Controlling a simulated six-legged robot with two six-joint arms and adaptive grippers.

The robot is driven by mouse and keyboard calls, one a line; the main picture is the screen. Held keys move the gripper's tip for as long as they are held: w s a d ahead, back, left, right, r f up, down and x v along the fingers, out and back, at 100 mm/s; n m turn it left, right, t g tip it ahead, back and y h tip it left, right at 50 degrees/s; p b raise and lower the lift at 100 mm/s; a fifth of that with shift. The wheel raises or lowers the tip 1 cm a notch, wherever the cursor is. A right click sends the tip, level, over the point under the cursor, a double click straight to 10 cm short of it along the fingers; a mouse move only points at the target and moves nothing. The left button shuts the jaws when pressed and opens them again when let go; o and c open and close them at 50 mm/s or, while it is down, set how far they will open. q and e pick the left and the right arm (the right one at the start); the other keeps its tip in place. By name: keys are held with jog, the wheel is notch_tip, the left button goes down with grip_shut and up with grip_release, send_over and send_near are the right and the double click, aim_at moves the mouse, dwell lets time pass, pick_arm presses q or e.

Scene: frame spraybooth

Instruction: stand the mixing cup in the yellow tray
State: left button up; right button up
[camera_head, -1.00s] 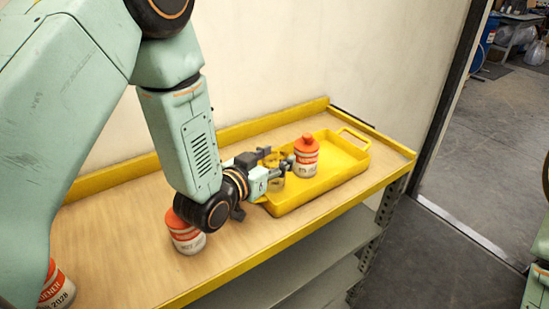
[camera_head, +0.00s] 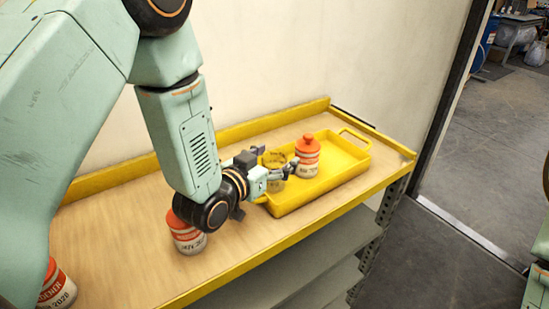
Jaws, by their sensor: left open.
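The mixing cup (camera_head: 274,158) is a small translucent, yellowish cup. It looks upright at the left end of the yellow tray (camera_head: 318,190); its lower part is partly hidden by my gripper, so I cannot see its base touch the tray floor. My left gripper (camera_head: 275,163) is open, with one finger on the far side of the cup and the other on the near right side. My right gripper is out of view.
An orange-and-white can (camera_head: 307,158) stands in the tray, close right of the cup. Another can (camera_head: 186,236) stands below my left wrist, and a third (camera_head: 57,287) at the lower left. The wooden shelf top (camera_head: 120,235) has a raised yellow rim.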

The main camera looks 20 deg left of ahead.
pick_arm(q)
jog(key=v, duration=0.7)
jog(key=shift+s, duration=0.2)
